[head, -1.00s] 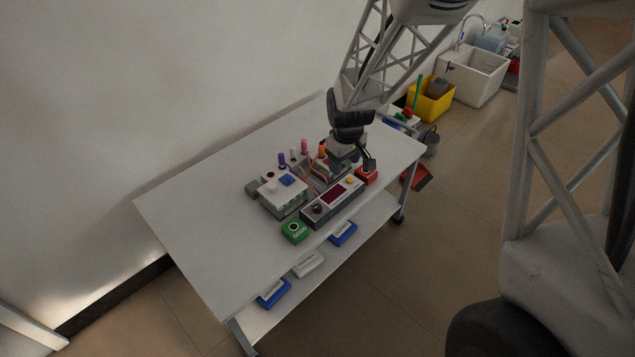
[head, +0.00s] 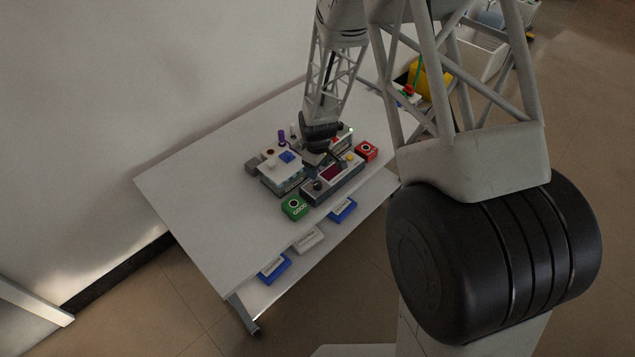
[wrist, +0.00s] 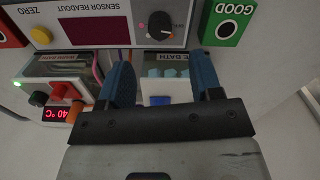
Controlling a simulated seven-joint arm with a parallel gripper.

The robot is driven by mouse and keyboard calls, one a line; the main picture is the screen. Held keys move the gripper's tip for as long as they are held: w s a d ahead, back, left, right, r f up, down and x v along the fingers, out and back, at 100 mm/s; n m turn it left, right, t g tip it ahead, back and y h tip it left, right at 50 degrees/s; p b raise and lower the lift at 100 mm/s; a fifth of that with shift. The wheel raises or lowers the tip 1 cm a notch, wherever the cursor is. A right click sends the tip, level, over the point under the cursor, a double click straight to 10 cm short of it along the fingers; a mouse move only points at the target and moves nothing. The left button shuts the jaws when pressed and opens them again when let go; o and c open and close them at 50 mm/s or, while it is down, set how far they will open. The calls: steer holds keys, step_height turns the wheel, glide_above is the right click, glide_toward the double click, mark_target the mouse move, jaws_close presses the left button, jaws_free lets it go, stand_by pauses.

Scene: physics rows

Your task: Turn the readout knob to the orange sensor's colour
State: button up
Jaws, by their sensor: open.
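The sensor readout (head: 345,184) is a grey box with a dark red display, near the table's front edge. Its black round knob (wrist: 161,25) is at the top of the wrist view, with a light pointer mark toward the lower right and a pink dot beside it; the knob also shows in the head view (head: 317,186). My gripper (wrist: 163,78) is open and empty, its two blue fingers apart over the baths, with the knob beyond the fingertips. In the wrist view an orange piece (wrist: 73,112) shows left of my gripper, partly hidden; I cannot tell whether it is the orange sensor.
A green GOOD box (wrist: 228,22) stands beside the readout's knob end, a red box (head: 366,151) at the other end. A bath with a red 40 °C display (wrist: 58,114) and an ice bath (wrist: 170,72) lie behind. A purple sensor (head: 282,136) stands upright. The left tabletop is clear.

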mark_target(318, 183)
stand_by(0.4)
steer(key=shift+f, duration=3.9)
steer(key=shift+c, duration=0.4)
steer(key=c, duration=0.8)
steer(key=shift+c, duration=0.2)
